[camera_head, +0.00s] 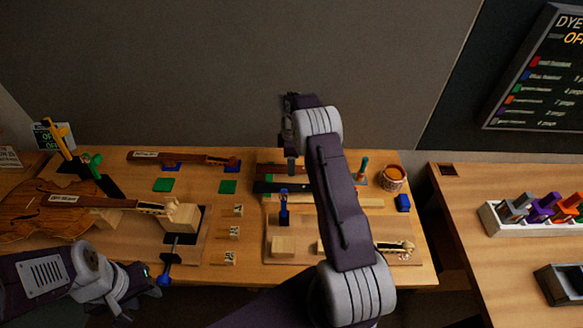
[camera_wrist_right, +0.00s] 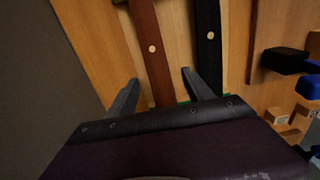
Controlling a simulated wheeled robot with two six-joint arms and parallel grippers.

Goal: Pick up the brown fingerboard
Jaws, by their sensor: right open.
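The brown fingerboard (camera_wrist_right: 150,50) is a long reddish-brown strip with a pale dot. It runs between the two spread fingers of my right gripper (camera_wrist_right: 163,90), which is open. In the head view the brown fingerboard (camera_head: 271,169) lies toward the back of the bench, partly hidden by my right arm. A black fingerboard (camera_wrist_right: 208,45) lies parallel, just right of it in the wrist view. My left gripper (camera_head: 143,285) is low at the left, in front of the bench and away from the fingerboards; its opening is unclear.
A violin body (camera_head: 40,215) and a clamp (camera_head: 170,260) are at the left. Green pads (camera_head: 228,187) and numbered blocks (camera_head: 232,232) sit mid-bench. A white rack (camera_head: 495,222) is on the right table.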

